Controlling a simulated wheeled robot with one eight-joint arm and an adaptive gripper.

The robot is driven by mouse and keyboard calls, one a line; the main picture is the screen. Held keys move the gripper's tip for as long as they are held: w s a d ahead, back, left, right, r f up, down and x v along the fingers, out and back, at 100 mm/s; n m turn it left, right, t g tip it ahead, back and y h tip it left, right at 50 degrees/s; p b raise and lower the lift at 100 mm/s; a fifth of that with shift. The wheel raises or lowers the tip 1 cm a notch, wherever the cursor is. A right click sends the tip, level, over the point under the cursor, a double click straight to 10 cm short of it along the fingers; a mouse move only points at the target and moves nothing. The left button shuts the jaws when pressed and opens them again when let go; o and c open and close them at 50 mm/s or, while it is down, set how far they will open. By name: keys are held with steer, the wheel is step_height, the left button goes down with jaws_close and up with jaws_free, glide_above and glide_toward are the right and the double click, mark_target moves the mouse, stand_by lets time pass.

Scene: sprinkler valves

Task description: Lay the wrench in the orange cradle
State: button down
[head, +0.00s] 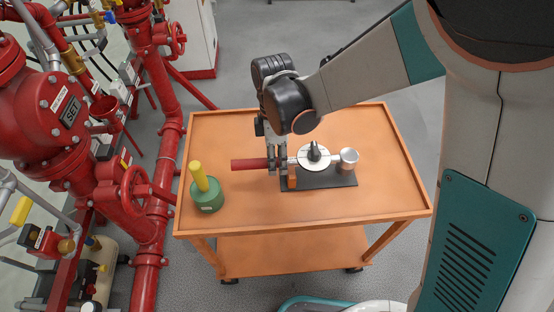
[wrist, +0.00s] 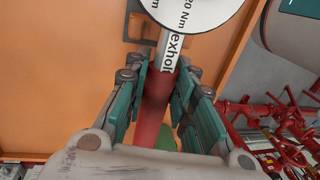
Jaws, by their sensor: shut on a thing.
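The wrench has a red handle (head: 247,165), a silver shaft, a round white dial (head: 308,160) and a silver cylindrical head (head: 349,157). In the wrist view its red handle (wrist: 153,112) runs between my fingers and the dial (wrist: 190,10) is at the top. My gripper (head: 277,165) is shut on the wrench, around the inner end of the handle. The wrench lies roughly level over a dark plate (head: 335,180). The orange cradle (head: 292,179) shows on the plate's left part, just under the shaft. I cannot tell whether the wrench touches it.
The orange cart top (head: 385,190) has a raised rim and is mostly clear. A green round object with a yellow upright (head: 207,190) stands at its left front. Red pipes and valves (head: 130,190) stand close on the left. A lower shelf (head: 290,255) shows below.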

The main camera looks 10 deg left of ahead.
steer(key=shift+f, duration=0.15)
steer(key=shift+f+b, duration=1)
steer(key=shift+f, duration=0.15)
steer(key=c, duration=1.3)
jaws_free()
steer(key=r, duration=0.4)
steer(key=w+r, duration=0.1)
steer(key=r, duration=0.3)
steer(key=w+r, duration=0.1)
steer(key=r, duration=0.3)
steer(key=shift+a, duration=0.4)
steer(key=shift+w, duration=0.1)
